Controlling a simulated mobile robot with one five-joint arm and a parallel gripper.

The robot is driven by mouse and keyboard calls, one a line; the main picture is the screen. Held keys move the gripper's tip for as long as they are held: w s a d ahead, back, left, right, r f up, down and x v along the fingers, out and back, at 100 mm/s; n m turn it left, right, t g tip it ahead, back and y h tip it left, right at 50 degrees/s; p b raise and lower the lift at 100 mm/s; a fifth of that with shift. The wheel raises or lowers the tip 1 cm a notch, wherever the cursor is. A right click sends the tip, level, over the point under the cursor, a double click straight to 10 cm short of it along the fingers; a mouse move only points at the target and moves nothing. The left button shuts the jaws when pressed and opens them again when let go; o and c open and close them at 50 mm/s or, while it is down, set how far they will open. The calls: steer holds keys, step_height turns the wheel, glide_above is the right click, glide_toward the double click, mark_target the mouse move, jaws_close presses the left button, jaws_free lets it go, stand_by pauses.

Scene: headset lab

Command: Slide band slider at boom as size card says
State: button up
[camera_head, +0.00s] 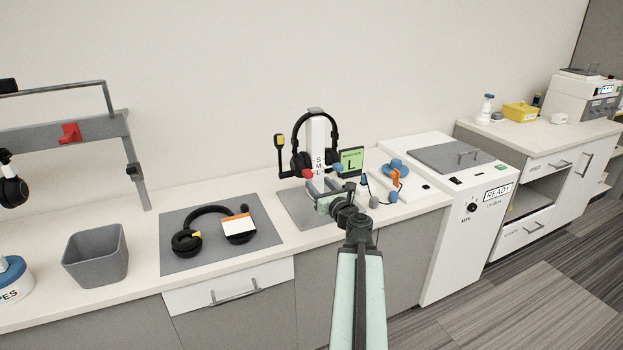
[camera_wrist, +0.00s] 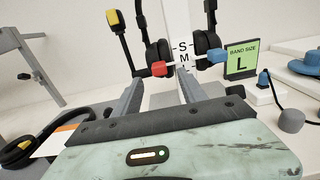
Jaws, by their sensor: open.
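A black headset (camera_head: 330,130) hangs on a white post (camera_head: 318,130) marked S, M, L. Its boom (camera_head: 281,157) with a yellow tip is on the left side. A red tab (camera_wrist: 158,69), seemingly the slider on the boom side, sits low beside the letters; a blue tab (camera_wrist: 217,56) is on the other side. I cannot tell exactly which letter the red tab meets. The green size card (camera_wrist: 241,60) reads "BAND SIZE L". My gripper (camera_wrist: 161,82) is open, in front of the post, its fingers below the red tab; contact is unclear.
A second headset (camera_head: 186,241) with an orange-and-white card lies on a grey mat (camera_head: 185,262) at left. A grey bin (camera_head: 97,258) stands further left. Blue and orange items (camera_head: 396,171) and a white machine (camera_head: 440,225) are at right.

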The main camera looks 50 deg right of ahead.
mark_target(310, 175)
steer(key=x, duration=0.7)
steer(key=shift+w, duration=0.2)
jaws_close()
stand_by(1.0)
